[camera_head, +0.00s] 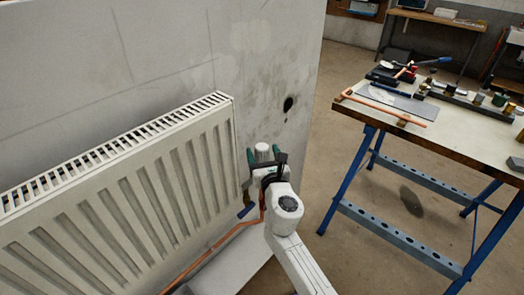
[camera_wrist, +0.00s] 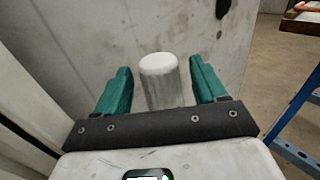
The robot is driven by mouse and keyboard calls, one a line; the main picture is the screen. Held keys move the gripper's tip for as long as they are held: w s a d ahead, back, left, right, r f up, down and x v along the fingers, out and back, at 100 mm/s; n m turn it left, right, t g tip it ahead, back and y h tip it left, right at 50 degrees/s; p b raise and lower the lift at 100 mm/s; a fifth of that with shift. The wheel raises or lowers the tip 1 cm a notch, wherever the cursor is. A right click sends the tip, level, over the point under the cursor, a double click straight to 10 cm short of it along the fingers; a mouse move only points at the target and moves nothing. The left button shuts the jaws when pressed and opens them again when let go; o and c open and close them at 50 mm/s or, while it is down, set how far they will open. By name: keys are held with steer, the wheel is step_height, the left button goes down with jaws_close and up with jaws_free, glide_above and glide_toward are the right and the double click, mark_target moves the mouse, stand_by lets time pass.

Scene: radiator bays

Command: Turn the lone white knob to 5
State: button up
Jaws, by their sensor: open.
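The white knob (camera_wrist: 160,82) is a plain upright cylinder with a rounded top. In the wrist view it stands between the two green fingers of my gripper (camera_wrist: 160,88), with a gap on either side. My gripper is open around the knob and not visibly touching it. In the head view the knob top (camera_head: 262,150) shows just past my gripper (camera_head: 265,158), beside the radiator's right end. No number or mark on the knob can be read, and its lower part is hidden.
The white radiator (camera_head: 110,180) fills the left, close to my gripper. A copper pipe (camera_head: 215,247) runs low along it. The concrete wall (camera_head: 200,45) with a dark hole stands behind. A workbench (camera_head: 440,125) with blue legs and tools stands right, with clear floor between.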

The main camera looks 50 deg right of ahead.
steer(key=shift+x, duration=0.85)
steer(key=c, duration=0.9)
steer(key=shift+c, duration=0.2)
